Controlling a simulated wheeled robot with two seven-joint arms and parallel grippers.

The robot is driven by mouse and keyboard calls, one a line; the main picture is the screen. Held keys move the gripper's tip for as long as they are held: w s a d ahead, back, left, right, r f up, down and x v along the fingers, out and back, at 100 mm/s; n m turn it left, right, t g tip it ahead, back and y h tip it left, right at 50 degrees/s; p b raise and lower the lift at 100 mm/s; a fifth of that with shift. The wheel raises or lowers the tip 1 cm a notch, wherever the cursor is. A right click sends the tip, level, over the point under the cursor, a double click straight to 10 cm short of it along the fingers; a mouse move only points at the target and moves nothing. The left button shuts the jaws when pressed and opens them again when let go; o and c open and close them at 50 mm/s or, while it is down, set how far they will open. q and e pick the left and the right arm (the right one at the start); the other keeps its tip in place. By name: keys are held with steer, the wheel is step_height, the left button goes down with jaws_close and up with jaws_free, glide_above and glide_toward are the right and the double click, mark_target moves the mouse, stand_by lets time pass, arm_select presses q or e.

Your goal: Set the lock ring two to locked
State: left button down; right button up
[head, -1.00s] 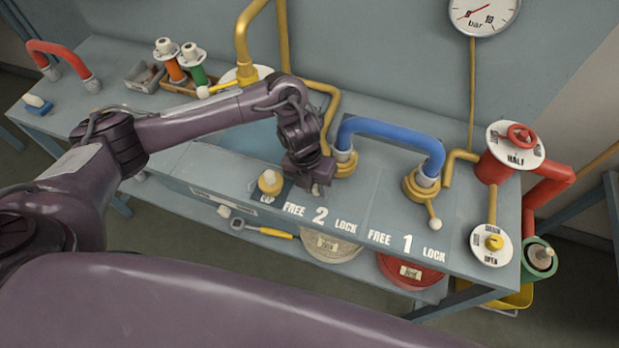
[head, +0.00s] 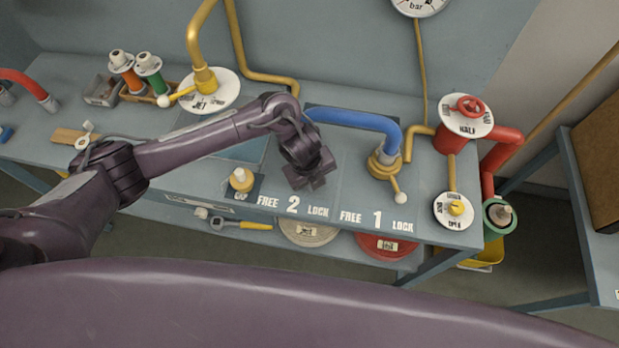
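The blue hose (head: 355,117) arches over the bench. Its right end stands in brass lock ring one (head: 383,165), whose lever with a white ball tip (head: 400,198) points toward the front, by the printed FREE 1 LOCK. Lock ring two, at the hose's left end behind the printed FREE 2 LOCK (head: 293,206), is hidden by my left arm and gripper, so its lever position cannot be seen. My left gripper (head: 316,178) points down there; its fingers are too dark to tell open from shut, and contact cannot be judged. My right gripper is not in view.
A brass knob (head: 241,179) stands left of the gripper. The yellow pipe on the JET plate (head: 210,92) rises behind my arm. A red HALF valve (head: 467,115) and a small dial (head: 455,210) are at right. The front strip of the bench is clear.

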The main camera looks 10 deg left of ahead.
arm_select(q)
steer(key=shift+d, duration=0.25)
steer(key=c, duration=1.1)
jaws_free()
steer(key=shift+w, duration=0.1)
steer(key=shift+c, duration=0.2)
steer(key=r, duration=0.2)
steer(key=a+r, duration=0.1)
steer(key=r, duration=0.2)
steer(key=s+r, duration=0.1)
steer(key=r, duration=0.1)
steer(key=shift+a+r, duration=0.15)
steer(key=shift+r, duration=0.2)
